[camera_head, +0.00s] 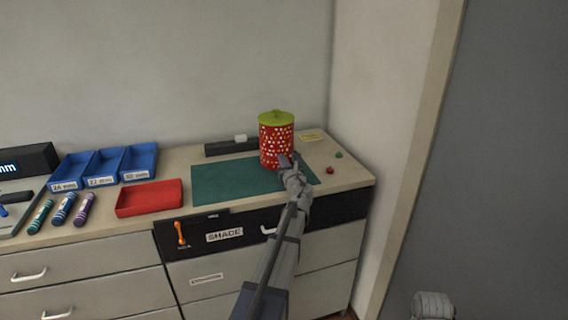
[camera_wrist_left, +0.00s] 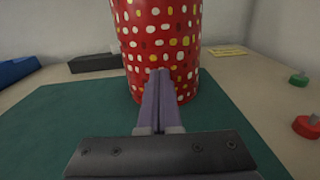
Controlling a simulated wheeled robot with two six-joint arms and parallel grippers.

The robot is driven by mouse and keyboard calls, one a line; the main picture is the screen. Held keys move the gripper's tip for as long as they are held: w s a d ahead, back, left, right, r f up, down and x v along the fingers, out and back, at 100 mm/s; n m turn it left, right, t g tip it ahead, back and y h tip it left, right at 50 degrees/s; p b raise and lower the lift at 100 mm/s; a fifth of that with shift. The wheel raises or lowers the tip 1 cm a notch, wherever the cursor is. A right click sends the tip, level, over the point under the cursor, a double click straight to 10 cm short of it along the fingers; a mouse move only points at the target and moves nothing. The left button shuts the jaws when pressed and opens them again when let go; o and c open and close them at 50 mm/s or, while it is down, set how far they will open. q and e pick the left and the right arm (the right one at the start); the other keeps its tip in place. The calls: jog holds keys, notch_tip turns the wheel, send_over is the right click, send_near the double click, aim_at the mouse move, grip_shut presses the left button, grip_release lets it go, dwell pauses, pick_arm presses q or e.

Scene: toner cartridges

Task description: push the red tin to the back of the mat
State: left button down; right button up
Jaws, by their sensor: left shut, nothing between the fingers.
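The red tin (camera_head: 276,146) with pale and yellow spots and a yellow-green lid stands upright on the green mat (camera_head: 222,184), toward the mat's back right part. My left gripper (camera_head: 287,160) is shut and empty, low at the tin's front. In the left wrist view the closed fingers (camera_wrist_left: 160,92) point at the lower part of the tin (camera_wrist_left: 160,40); they look touching or very close, I cannot tell which. The mat (camera_wrist_left: 60,120) spreads around the fingers.
A dark bar (camera_head: 232,146) lies behind the mat near the wall. A red cap (camera_head: 330,170) and a green cap (camera_head: 339,155) lie to the right. A red tray (camera_head: 149,198), blue bins (camera_head: 105,166) and several markers (camera_head: 63,208) are to the left.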

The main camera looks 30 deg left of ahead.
pick_arm(q)
jog(key=v, duration=1.4)
pick_arm(e)
jog(key=shift+d, duration=0.3)
pick_arm(q)
jog(key=s+d+f+n+g+h+p, duration=0.3)
jog(key=s+d+n, duration=0.4)
jog(key=d, duration=0.4)
jog(key=s+d+f+n+g+h+p, duration=0.3)
jog(key=s+d+n+g+h+p, duration=0.1)
jog(key=s+d+n, duration=0.4)
jog(key=s+d+f+n+g+h+p, duration=0.4)
jog(key=s+d+n, duration=0.3)
jog(key=d, duration=0.9)
jog(key=s+g+h, duration=0.1)
jog(key=s, duration=0.2)
jog(key=shift+s+d+n+p, duration=0.25)
jog(key=shift+s+n+p, duration=0.1)
jog(key=shift+s+n, duration=0.05)
pick_arm(e)
notch_tip(320, 180, up, 12)
jog(key=shift+f, duration=0.2)
pick_arm(q)
jog(key=shift+f, duration=0.1)
